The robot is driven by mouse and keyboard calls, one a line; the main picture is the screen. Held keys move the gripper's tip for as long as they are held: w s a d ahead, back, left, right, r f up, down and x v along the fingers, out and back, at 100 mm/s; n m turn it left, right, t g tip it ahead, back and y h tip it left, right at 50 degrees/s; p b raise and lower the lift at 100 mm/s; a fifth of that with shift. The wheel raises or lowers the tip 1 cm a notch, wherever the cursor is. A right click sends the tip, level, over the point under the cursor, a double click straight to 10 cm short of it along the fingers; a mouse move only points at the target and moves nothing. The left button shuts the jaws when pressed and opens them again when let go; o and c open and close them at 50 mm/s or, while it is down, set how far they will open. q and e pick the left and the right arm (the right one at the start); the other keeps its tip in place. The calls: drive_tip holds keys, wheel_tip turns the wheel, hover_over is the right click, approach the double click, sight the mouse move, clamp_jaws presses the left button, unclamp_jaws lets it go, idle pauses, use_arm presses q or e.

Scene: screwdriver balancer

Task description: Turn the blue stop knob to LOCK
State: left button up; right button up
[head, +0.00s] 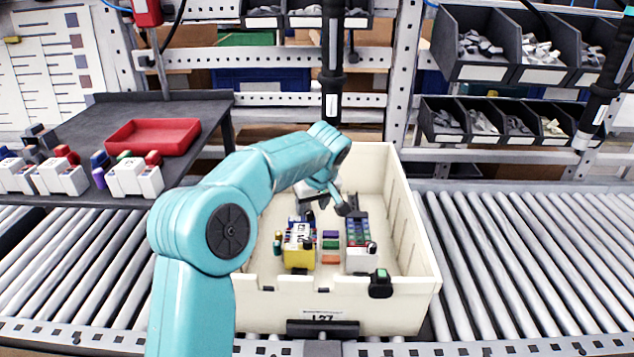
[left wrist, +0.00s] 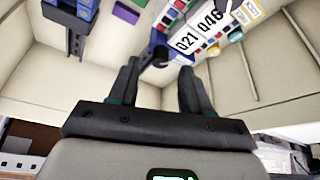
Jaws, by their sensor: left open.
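I cannot pick out the blue stop knob for certain in either view. My left gripper (head: 327,206) reaches down into the cream tote (head: 405,230), partly hidden by my own teal arm. In the left wrist view its two dark fingers (left wrist: 159,66) are apart with nothing clearly held between them. A dark round part with a blue piece (left wrist: 160,50) shows just beyond the fingertips; I cannot tell whether they touch it or whether it is the knob. My right gripper is not in view.
The tote holds a yellow-and-white module (head: 300,258) and coloured blocks (head: 331,246). It stands on the roller conveyor (head: 500,260). A black vertical tool (head: 333,60) hangs behind it. A dark shelf at left carries a red tray (head: 152,137). Grey bins (head: 480,45) line the upper right.

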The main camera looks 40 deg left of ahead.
use_arm(q)
drive_tip(key=p+v, duration=0.1)
drive_tip(key=v, duration=1.2)
drive_tip(key=shift+r+p, duration=0.4)
drive_tip(key=shift+s+d, duration=0.15)
